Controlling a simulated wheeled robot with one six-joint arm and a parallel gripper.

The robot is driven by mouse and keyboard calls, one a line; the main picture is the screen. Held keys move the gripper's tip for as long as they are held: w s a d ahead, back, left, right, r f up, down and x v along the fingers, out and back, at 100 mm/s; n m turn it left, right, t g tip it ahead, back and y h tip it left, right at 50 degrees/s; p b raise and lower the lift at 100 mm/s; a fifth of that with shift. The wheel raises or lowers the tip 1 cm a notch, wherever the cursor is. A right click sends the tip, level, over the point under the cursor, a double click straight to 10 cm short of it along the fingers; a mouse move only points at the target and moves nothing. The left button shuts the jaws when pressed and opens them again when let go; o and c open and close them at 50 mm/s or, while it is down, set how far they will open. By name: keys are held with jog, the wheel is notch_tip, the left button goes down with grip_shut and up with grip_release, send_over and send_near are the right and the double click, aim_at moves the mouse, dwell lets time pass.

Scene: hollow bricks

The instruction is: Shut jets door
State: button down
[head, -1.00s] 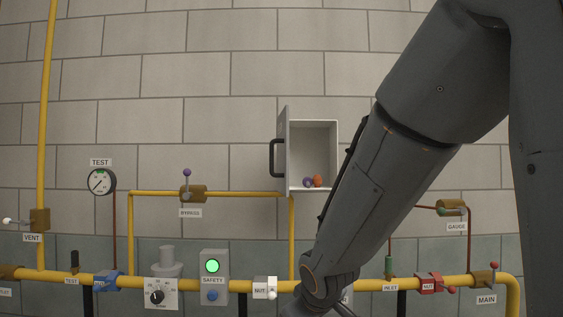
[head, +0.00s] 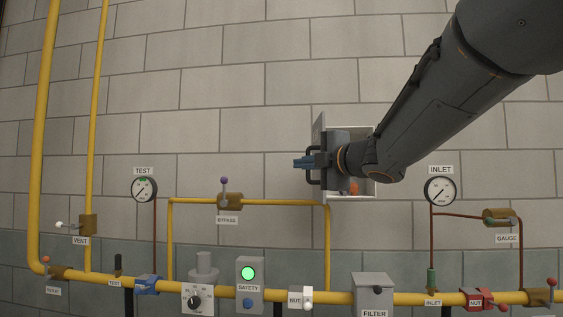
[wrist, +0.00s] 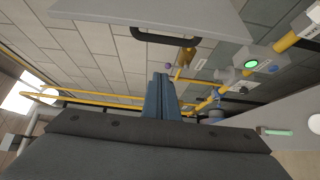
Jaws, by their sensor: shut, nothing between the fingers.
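The small white wall cabinet (head: 360,130) stands open in the head view. Its door (head: 318,131) swings out on the left side and is seen nearly edge-on, with a dark handle (head: 311,176). In the wrist view the door (wrist: 150,12) is a grey panel across the top, with its handle (wrist: 165,38) below. My gripper (head: 298,162) is in front of the cabinet, with its blue fingers pointing left by the handle. The fingers (wrist: 162,80) are shut and empty. I cannot tell whether they touch the door. My wrist hides much of the cabinet's inside.
An orange item (head: 354,187) shows inside the cabinet. Below runs a yellow pipe (head: 130,280) with valves, a safety box (head: 249,285) and a filter box (head: 372,294). A yellow riser (head: 327,245) stands under the cabinet. The wall left of the door is clear.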

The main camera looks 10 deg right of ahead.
jog(key=w+p, duration=0.1)
jog(key=w+d, duration=0.1)
jog(key=w, duration=0.1)
jog(key=w+d+p, duration=0.1)
jog(key=shift+w+d+p, duration=0.2)
jog(key=shift+w+p, duration=0.05)
jog(key=shift+p, duration=0.1)
dwell(0.3)
